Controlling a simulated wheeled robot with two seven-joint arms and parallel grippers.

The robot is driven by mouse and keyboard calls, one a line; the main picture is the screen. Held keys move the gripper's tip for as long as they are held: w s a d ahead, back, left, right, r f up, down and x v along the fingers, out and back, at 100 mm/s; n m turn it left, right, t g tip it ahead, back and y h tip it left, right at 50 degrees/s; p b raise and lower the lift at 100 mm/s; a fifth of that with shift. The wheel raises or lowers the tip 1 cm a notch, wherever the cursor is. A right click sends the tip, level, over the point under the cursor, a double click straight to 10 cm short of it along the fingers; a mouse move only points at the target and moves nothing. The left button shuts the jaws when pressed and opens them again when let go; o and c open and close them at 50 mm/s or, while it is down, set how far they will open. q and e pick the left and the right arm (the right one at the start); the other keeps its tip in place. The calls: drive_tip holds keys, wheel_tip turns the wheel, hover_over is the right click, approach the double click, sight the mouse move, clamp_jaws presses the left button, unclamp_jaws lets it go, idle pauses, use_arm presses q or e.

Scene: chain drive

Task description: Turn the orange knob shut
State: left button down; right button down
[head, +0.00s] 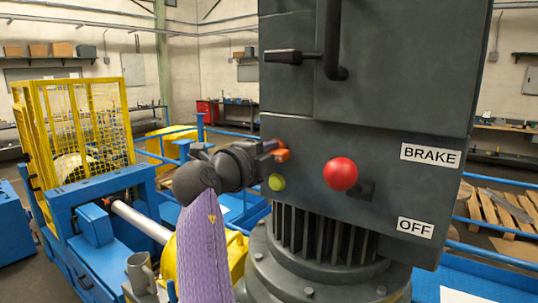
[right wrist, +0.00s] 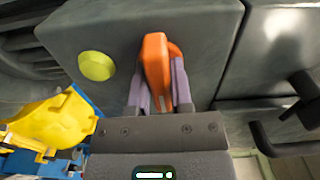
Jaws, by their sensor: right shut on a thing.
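The orange knob (head: 282,155) is on the left part of the dark grey machine housing (head: 375,165), just above a yellow-green button (head: 277,182). In the right wrist view the orange knob (right wrist: 156,62) stands lengthwise between the two fingers of my right gripper (right wrist: 160,88), and the yellow-green button (right wrist: 97,66) is to its left. My right gripper (head: 271,148) is shut on the knob; its fingers hide part of the knob's lower sides. My left gripper is not in view.
A red ball-ended lever (head: 341,174) sticks out right of the knob, beside BRAKE (head: 430,155) and OFF (head: 415,228) labels. A black handle (head: 284,57) juts out above. A yellow mesh cage (head: 85,120) and blue machine frame (head: 105,235) stand at left.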

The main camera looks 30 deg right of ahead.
drive_tip(key=n+b, duration=0.1)
drive_tip(key=n, duration=0.2)
drive_tip(key=shift+f+n+b, duration=0.15)
drive_tip(key=shift+n+b, duration=0.15)
drive_tip(key=n, duration=0.3)
drive_tip(key=shift+n, duration=0.4)
drive_tip(key=n, duration=0.4)
drive_tip(key=n+p, duration=0.1)
drive_tip(key=n, duration=0.5)
drive_tip(key=c, duration=0.5)
unclamp_jaws()
